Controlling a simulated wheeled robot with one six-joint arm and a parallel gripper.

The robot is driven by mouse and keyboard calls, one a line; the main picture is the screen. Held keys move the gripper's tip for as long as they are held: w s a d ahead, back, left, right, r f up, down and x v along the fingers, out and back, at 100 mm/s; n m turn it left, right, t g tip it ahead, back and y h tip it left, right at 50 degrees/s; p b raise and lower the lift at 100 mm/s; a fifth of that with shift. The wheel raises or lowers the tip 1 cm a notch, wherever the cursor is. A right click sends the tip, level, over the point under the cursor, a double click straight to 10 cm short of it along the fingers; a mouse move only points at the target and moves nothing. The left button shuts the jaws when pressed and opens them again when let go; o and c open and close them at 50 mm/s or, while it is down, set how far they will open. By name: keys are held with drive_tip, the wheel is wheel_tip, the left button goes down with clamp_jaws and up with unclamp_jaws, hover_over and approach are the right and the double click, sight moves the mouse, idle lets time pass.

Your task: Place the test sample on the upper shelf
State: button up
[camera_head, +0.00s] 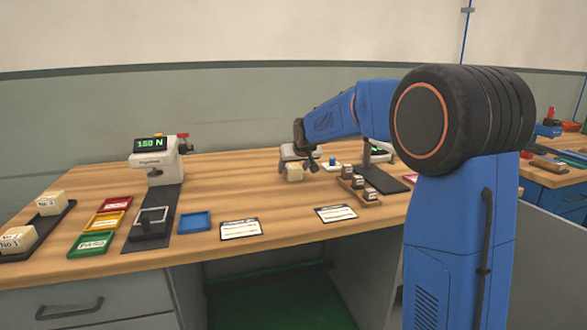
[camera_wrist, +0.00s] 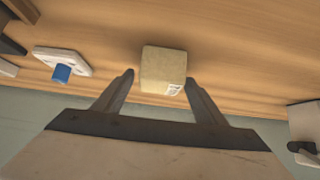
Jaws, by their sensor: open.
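A beige foam-like block (camera_wrist: 162,70) with a small white label near one edge sits on the wooden table. In the wrist view it lies between and just past the fingertips of my gripper (camera_wrist: 159,80). The fingers are open, one on each side, with a small gap visible on the left; contact on the right I cannot tell. In the head view the block (camera_head: 294,173) sits on the table below my gripper, which is partly hidden. No upper shelf can be made out in either view.
A black tray (camera_head: 50,232) with beige blocks stands at far left. Coloured trays, including a green one (camera_head: 91,245), lie beside a force gauge stand (camera_head: 157,160). A wooden weight holder (camera_head: 361,192) is right of the block. A white plate with a blue knob (camera_wrist: 61,73) is nearby.

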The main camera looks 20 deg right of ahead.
drive_tip(key=v, duration=1.2)
drive_tip(key=s+f+g, duration=0.1)
drive_tip(key=s+f, duration=0.1)
drive_tip(key=s, duration=1)
drive_tip(key=s+f+g, duration=0.1)
drive_tip(key=s+f, duration=0.2)
drive_tip(key=s, duration=1)
drive_tip(key=shift+s+d, duration=0.15)
drive_tip(key=shift+d, duration=0.15)
drive_tip(key=shift+o, duration=0.5)
drive_tip(key=s+f+g, duration=0.1)
drive_tip(key=s+f, duration=0.4)
drive_tip(key=s, duration=0.5)
drive_tip(key=s+f+g, duration=0.1)
drive_tip(key=s+f, duration=0.5)
drive_tip(key=s, duration=0.5)
drive_tip(key=shift+s+f, duration=0.3)
drive_tip(key=shift+f, duration=0.05)
drive_tip(key=shift+s+f, duration=0.25)
